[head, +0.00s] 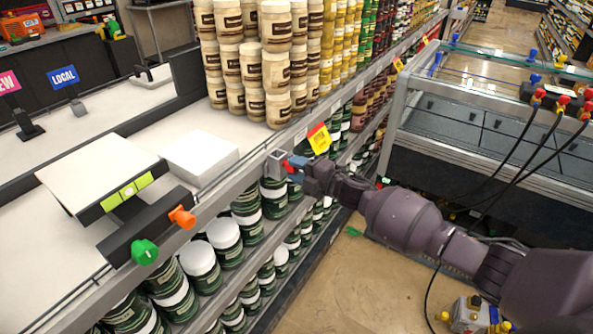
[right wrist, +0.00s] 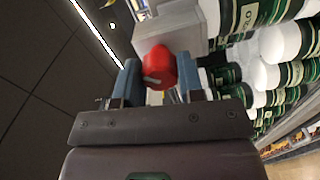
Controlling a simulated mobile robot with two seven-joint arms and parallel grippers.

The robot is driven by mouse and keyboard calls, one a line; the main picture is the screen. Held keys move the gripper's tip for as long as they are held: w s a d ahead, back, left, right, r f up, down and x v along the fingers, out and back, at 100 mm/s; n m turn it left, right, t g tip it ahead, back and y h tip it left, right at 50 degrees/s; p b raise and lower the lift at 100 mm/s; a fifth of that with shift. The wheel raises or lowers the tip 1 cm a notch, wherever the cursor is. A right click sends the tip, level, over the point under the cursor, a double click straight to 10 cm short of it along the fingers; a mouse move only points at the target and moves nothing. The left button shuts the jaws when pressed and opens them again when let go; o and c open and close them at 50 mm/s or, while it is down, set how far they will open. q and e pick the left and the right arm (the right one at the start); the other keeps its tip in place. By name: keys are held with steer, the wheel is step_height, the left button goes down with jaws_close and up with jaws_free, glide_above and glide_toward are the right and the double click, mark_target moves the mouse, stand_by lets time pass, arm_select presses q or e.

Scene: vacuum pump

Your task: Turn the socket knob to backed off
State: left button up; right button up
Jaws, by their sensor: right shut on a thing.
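A red knob (head: 286,166) sits on the front of a small grey box (head: 276,158) at the shelf edge in the head view. In the right wrist view the red knob (right wrist: 156,66) has a pale mark on its face, and the grey box (right wrist: 166,28) is behind it. My right gripper (head: 297,168) reaches the knob from the right. Its two blue-grey fingers (right wrist: 158,82) stand on either side of the knob and are shut on it. The fingers partly hide the knob in the head view. My left gripper is in neither view.
A black panel with a green knob (head: 145,252) and an orange knob (head: 182,217) stands at left. A white box (head: 199,157) lies on the counter. Stacked jars (head: 262,60) stand behind, and green jars (head: 225,236) fill the shelves below. A glass case (head: 470,120) is at right.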

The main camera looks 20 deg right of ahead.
steer(key=n+b, duration=0.1)
steer(key=n, duration=0.2)
steer(key=shift+f+n, duration=0.15)
steer(key=shift+n, duration=0.15)
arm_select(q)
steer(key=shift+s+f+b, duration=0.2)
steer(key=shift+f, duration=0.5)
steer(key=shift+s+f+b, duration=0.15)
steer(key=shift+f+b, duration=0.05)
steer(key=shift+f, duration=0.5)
arm_select(e)
steer(key=shift+n, duration=1.5)
steer(key=o, duration=0.9)
steer(key=v, duration=1.1)
steer(key=shift+w, duration=0.1)
